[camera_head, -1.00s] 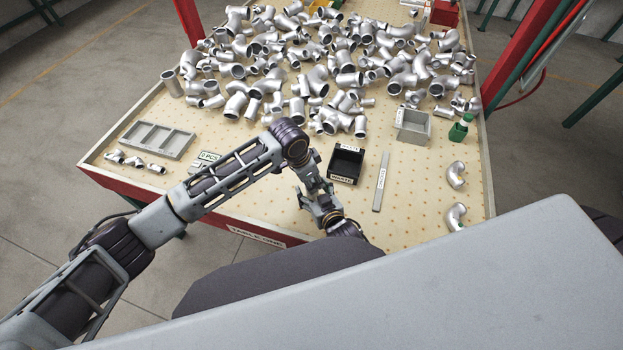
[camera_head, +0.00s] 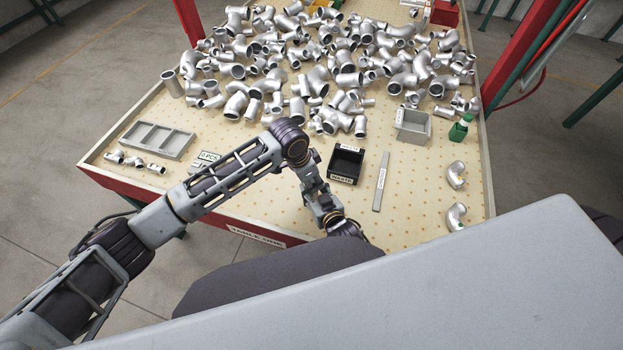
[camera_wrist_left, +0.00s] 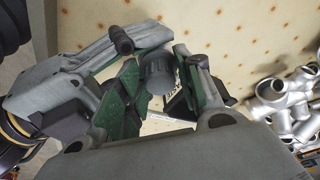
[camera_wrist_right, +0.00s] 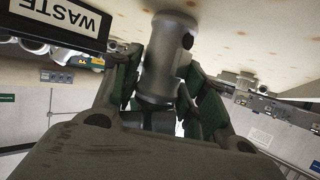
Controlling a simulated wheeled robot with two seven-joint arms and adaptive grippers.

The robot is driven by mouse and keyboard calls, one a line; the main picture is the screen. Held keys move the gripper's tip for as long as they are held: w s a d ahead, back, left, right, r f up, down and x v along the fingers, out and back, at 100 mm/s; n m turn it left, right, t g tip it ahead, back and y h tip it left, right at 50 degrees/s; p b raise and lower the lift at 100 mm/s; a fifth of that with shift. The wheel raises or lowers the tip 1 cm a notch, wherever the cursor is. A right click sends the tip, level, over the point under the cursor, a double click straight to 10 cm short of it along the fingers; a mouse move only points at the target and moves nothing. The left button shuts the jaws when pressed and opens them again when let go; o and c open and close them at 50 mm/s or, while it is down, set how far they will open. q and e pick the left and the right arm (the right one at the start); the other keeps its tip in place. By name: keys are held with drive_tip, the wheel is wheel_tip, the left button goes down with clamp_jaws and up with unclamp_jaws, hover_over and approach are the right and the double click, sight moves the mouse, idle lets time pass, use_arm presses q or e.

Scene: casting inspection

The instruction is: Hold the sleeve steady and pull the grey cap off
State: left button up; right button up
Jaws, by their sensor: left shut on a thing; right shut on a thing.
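In the left wrist view, a dark grey round piece, which looks like the grey cap (camera_wrist_left: 158,72), sits between the green pads of my left gripper (camera_wrist_left: 160,88), shut on it. In the head view this gripper (camera_head: 340,225) is low over the table's near side, its fingers partly hidden. In the right wrist view, my right gripper (camera_wrist_right: 160,98) is shut on the silver cylindrical sleeve (camera_wrist_right: 163,62), which has a flanged end and a dark round spot on its side. No cap shows on the visible part of the sleeve.
The black waste bin (camera_head: 346,164) stands just beyond my left gripper, beside a flat grey strip (camera_head: 381,182). Two pipe elbows (camera_head: 456,175) lie at the right. A grey divided tray (camera_head: 157,140) is at the left. Many silver fittings (camera_head: 320,75) are heaped at the back.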

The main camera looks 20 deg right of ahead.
use_arm(q)
drive_tip(key=shift+s+f, duration=0.2)
drive_tip(key=shift+f, duration=0.05)
use_arm(e)
drive_tip(key=shift+a, duration=0.3)
use_arm(q)
drive_tip(key=o, duration=0.3)
use_arm(e)
drive_tip(key=shift+c, duration=0.2)
use_arm(q)
drive_tip(key=c, duration=0.4)
use_arm(e)
drive_tip(key=shift+f, duration=0.1)
use_arm(q)
drive_tip(key=shift+d+r, duration=0.1)
drive_tip(key=shift+r, duration=0.1)
drive_tip(key=shift+d+r, duration=0.15)
drive_tip(key=shift+r, duration=0.35)
clamp_jaws()
use_arm(e)
drive_tip(key=shift+f, duration=0.1)
use_arm(q)
drive_tip(key=shift+r, duration=0.5)
use_arm(e)
drive_tip(key=shift+d, duration=0.1)
